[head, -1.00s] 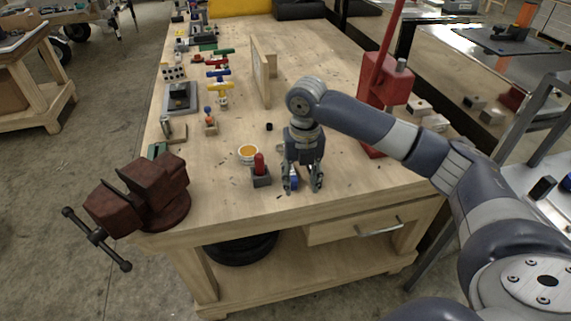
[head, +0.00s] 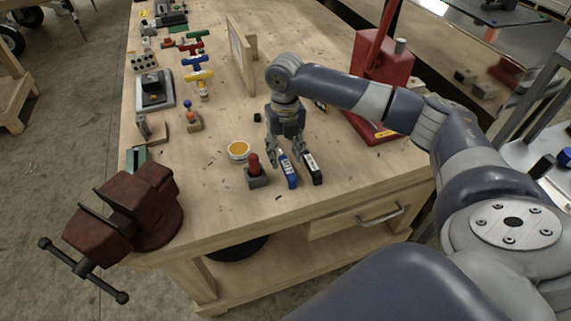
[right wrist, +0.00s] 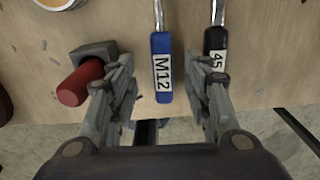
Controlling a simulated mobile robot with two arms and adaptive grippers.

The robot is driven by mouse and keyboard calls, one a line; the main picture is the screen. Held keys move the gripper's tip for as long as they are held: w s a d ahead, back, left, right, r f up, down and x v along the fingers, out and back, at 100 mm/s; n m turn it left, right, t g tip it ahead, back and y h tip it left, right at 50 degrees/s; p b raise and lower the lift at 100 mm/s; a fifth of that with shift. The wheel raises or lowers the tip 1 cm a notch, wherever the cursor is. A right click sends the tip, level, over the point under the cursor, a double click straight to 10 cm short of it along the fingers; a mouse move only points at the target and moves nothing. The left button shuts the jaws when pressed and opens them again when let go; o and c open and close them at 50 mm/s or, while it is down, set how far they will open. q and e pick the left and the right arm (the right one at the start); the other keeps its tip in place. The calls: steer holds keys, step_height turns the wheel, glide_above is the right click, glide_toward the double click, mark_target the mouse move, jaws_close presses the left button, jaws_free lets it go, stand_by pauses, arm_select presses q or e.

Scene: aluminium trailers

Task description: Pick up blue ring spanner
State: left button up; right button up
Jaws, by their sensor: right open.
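The blue ring spanner (head: 288,171) lies on the wooden bench near its front edge. Its blue handle (right wrist: 163,72) with an M12 label shows in the right wrist view, and its metal shaft runs out of the top of that view. My right gripper (head: 285,150) is open and empty, pointing down over the handles. In the right wrist view the blue handle lies between the open fingers (right wrist: 158,60); I see no contact. My left gripper is out of view.
A black-handled tool (head: 312,168) lies close right of the spanner, by the right finger. A red-topped block (head: 255,173) stands close left. Behind are an orange-filled cup (head: 238,150) and a red press (head: 378,75). A rusty vise (head: 130,210) is at the left corner.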

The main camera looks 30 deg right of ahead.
mark_target(286, 162)
steer(key=f, duration=0.2)
steer(key=f+p, duration=0.1)
steer(key=f, duration=0.1)
steer(key=shift+w+d+f+p, duration=0.1)
steer(key=shift+d+f+p, duration=0.1)
steer(key=shift+f+p, duration=0.1)
steer(key=shift+f, duration=0.25)
steer(key=shift+c, duration=0.8)
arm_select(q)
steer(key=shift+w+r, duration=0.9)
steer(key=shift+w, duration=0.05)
arm_select(e)
jaws_close()
